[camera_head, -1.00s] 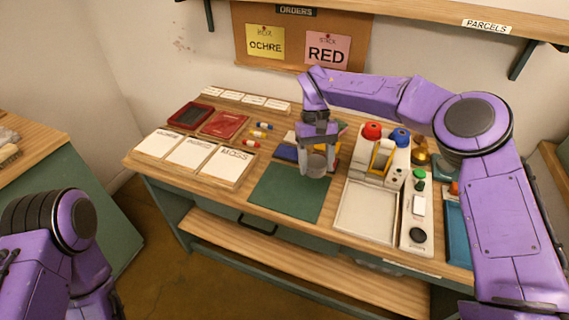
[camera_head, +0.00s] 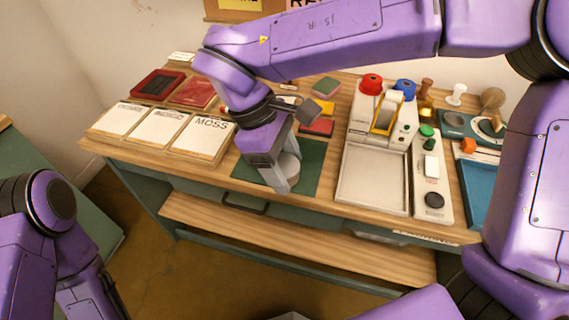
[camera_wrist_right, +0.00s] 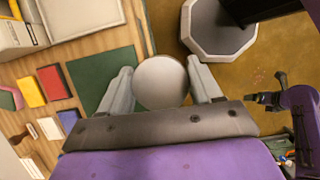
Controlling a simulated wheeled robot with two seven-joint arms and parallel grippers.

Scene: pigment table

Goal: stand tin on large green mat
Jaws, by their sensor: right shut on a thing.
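My right gripper (camera_head: 285,172) is shut on a pale grey round tin (camera_head: 289,163) above the large green mat (camera_head: 308,172). In the right wrist view the tin (camera_wrist_right: 161,82) sits between the two fingers, its round end facing the camera. The green mat (camera_wrist_right: 98,78) shows to the left of the tin there, partly behind a finger. The gripper and forearm hide part of the mat in the head view. I cannot tell the gap between tin and mat. My left arm is at the lower left, its gripper out of view.
The MOSS board (camera_head: 204,141) lies left of the mat. A red pad (camera_head: 317,127) and other coloured pads lie behind it. The table's front edge is close to the mat.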

